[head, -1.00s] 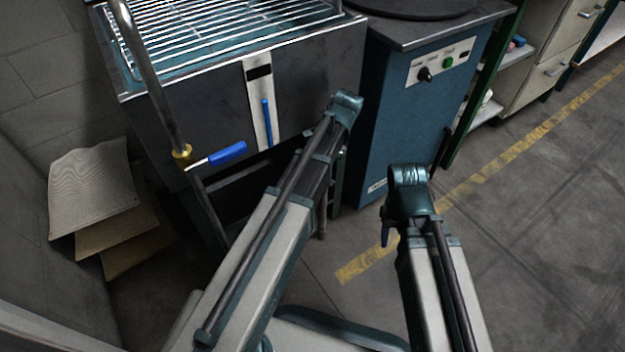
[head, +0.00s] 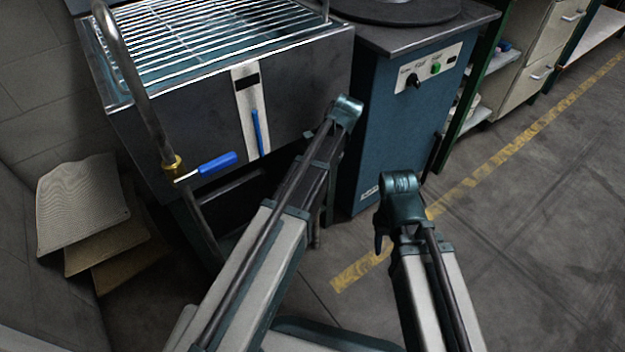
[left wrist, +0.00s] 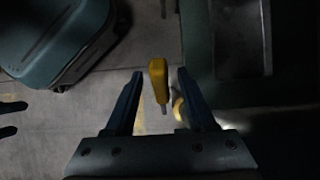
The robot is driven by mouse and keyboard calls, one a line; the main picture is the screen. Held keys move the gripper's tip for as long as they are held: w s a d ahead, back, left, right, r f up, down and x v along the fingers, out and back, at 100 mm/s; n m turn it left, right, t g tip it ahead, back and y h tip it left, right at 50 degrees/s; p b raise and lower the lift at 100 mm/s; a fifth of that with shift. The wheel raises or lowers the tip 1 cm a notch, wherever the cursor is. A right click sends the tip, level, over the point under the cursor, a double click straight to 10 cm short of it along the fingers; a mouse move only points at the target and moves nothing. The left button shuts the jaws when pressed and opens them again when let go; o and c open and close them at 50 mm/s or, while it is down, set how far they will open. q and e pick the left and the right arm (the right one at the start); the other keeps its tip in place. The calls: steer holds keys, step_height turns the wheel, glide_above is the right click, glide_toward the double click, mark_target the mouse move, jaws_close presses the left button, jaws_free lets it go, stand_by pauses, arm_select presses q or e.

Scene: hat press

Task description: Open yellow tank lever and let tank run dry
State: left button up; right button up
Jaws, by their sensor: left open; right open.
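The tank (head: 190,135) is a dark metal box with a wire rack on top, at the upper left of the head view. The yellow lever (left wrist: 158,78) shows in the left wrist view, between the fingers of my left gripper (left wrist: 158,76). The fingers are open, with gaps on both sides of the lever. A yellowish fitting beside it is partly hidden by the right-hand finger. My left gripper is hidden in the head view. My right gripper (left wrist: 22,118) shows as two dark, parted fingertips at the left edge of the wrist view; nothing shows between them.
A blue-handled lever (head: 217,164) sits on a pipe left of the tank. A blue cabinet (head: 405,125) with a knob and green button stands right of the tank. Brown sheets (head: 80,205) lean at the left wall. The floor at right is clear, with a yellow stripe (head: 500,165).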

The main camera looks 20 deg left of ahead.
arm_select(q)
steer(key=shift+r, duration=0.1)
arm_select(e)
steer(key=shift+r, duration=0.1)
arm_select(q)
steer(key=p+v, duration=1.2)
steer(key=v, duration=0.1)
steer(key=shift+w+d+r, duration=0.2)
steer(key=shift+r, duration=0.05)
arm_select(e)
step_height(320, 180, up, 12)
arm_select(q)
steer(key=shift+s, duration=0.1)
arm_select(e)
steer(key=shift+d, duration=0.1)
